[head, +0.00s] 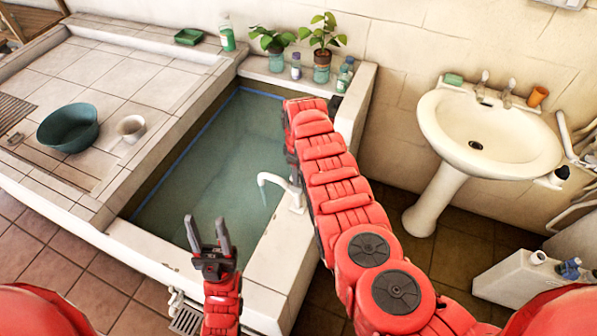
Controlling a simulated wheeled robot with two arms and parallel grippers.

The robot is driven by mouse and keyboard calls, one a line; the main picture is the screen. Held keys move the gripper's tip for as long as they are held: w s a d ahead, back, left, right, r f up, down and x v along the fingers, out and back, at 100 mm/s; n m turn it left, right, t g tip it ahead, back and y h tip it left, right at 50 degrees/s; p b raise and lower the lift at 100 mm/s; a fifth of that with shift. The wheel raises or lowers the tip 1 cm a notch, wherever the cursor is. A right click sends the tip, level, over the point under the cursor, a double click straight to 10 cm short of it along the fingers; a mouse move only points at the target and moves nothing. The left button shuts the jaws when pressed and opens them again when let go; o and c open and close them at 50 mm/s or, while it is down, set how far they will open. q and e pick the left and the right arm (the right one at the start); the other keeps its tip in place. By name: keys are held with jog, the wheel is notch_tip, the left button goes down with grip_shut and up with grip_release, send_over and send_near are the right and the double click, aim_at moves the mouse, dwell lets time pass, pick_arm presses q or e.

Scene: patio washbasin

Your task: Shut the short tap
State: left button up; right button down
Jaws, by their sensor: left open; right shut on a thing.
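A white tap (275,181) with a curved spout stands on the right wall of the water-filled tub, and a thin bluish streak hangs below its spout. I cannot tell whether this is the short tap; any other tap on that wall is hidden behind my red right arm. That arm reaches across the wall to the tub's far right part, and its gripper is hidden behind it. A small dark piece shows beside the arm's far end, too unclear to name. My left gripper (208,235) is open and empty, fingers pointing up, in front of the tub's near edge.
The tub (160,250) has a pale rim. Potted plants (322,45) and bottles (228,33) stand at its back. A teal basin (68,127) and a white cup (131,128) sit on the left tiled counter. A pedestal washbasin (540,150) stands at the right.

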jog(key=shift+m, duration=0.3)
jog(key=m, duration=0.3)
jog(key=shift+m+b, duration=0.3)
jog(key=m+b, duration=0.1)
jog(key=m, duration=0.2)
jog(key=shift+f+m, duration=0.15)
jog(key=shift+m, duration=0.15)
jog(key=m+b, duration=0.4)
jog(key=m, duration=0.1)
jog(key=shift+b, duration=0.35)
jog(key=m+b, duration=0.3)
jog(key=m, duration=0.1)
jog(key=shift+m+b, duration=0.55)
jog(key=shift+m, duration=0.15)
